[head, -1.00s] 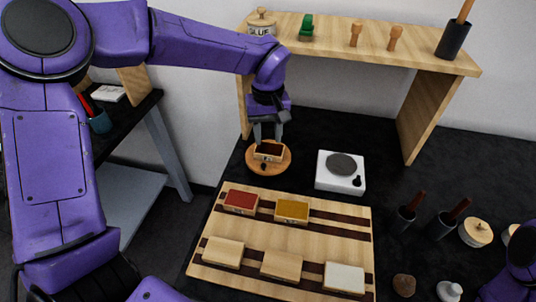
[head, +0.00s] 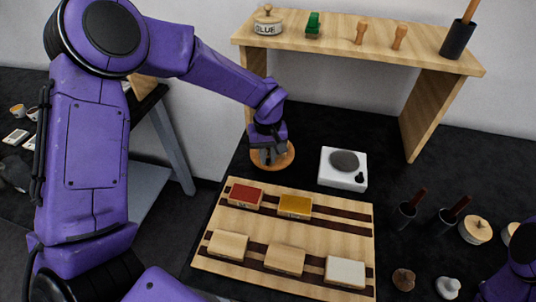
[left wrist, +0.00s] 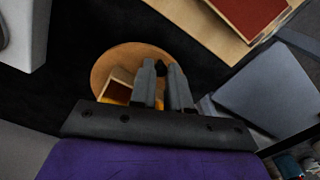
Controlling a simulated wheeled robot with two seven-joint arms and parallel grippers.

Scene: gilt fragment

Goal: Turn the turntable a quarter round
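The turntable (head: 287,161) is a round orange-brown wooden disc at the back left of the black worktop, left of the white device. It also shows in the left wrist view (left wrist: 108,62). A small open wooden box (left wrist: 117,86) stands on it, mostly hidden by my gripper in the head view. A small dark knob (left wrist: 160,68) at the disc's edge sits between my fingertips. My left gripper (head: 269,161) is low over the disc, its fingers (left wrist: 162,72) beside the knob with a narrow gap. Whether they press on it is unclear. My right gripper is out of view.
A white device with a grey round plate (head: 343,169) stands right of the turntable. In front lies a wooden board (head: 230,267) with several coloured blocks. A wooden shelf (head: 375,48) rises behind. Dark cups and lidded pots are at the right.

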